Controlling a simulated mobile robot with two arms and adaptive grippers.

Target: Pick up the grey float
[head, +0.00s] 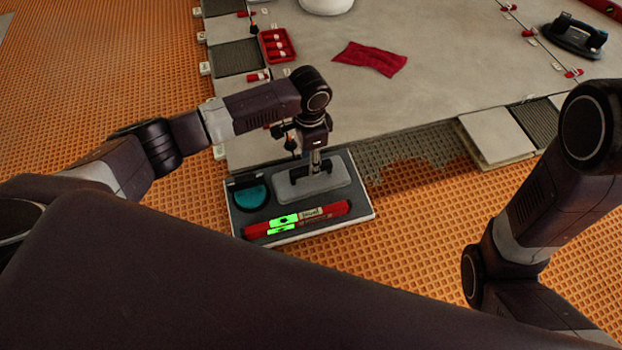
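The grey float (288,190) lies in a shallow grey tray (368,215) on the orange mat, its flat plate down and its dark handle on top. My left gripper (315,168) points straight down over the middle of the float, its fingertips at the handle. The fingers are small and overlap the dark handle, so I cannot tell whether they are open or closed on it. The float appears to rest in the tray. My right arm shows at the right edge, but its gripper is out of view.
The tray also holds a teal round item (250,197) and a red level (325,211) with bright green windows. Behind it are large grey tiles (440,60), a red cloth (370,58), a red box (277,45) and a black handled tool (575,36). Orange mat lies clear to the right.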

